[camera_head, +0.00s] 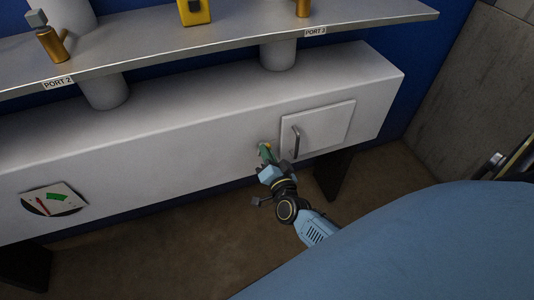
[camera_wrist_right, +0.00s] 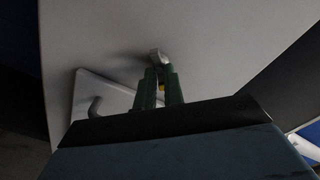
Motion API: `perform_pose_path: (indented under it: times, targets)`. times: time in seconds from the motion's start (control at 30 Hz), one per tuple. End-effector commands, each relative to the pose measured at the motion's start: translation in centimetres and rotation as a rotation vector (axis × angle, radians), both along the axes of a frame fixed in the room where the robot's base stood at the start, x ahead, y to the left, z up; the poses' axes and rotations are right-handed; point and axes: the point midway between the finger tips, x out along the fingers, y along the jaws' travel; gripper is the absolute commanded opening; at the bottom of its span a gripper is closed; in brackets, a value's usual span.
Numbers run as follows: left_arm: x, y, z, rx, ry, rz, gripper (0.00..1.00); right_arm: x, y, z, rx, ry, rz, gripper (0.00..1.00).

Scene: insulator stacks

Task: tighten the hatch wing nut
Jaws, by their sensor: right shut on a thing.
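The hatch (camera_head: 325,121) is a pale square panel with a bar handle (camera_head: 296,141), shut flat on the front of the grey box. The wing nut (camera_head: 263,146) is a small metal piece on the box face just left of the hatch, mostly covered by my gripper. My right gripper (camera_head: 267,154) is at it, with green fingers closed on it. In the right wrist view the silvery end of the wing nut (camera_wrist_right: 155,56) shows beyond the fingertips (camera_wrist_right: 158,78), and the hatch (camera_wrist_right: 98,92) lies to the left. My left gripper is not in view.
A dial gauge (camera_head: 53,199) with a red needle and green band is on the box at left. A grey shelf (camera_head: 190,40) above carries brass fittings and a yellow device (camera_head: 194,11). Dark legs (camera_head: 333,174) support the box. Brown floor (camera_head: 190,245) lies open in front.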

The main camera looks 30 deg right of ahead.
Motion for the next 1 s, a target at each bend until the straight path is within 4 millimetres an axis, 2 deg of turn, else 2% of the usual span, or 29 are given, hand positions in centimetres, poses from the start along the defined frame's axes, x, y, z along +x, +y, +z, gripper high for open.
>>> perform_pose_path:
  times: [0.6, 1.0]
  targets:
    - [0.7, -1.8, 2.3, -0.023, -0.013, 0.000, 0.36, -0.1, -0.1, -0.4, 0.536, -0.128, 0.002, 0.00]
    - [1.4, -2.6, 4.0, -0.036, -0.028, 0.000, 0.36, -0.1, -0.1, -0.4, 0.715, -0.170, 0.001, 0.00]
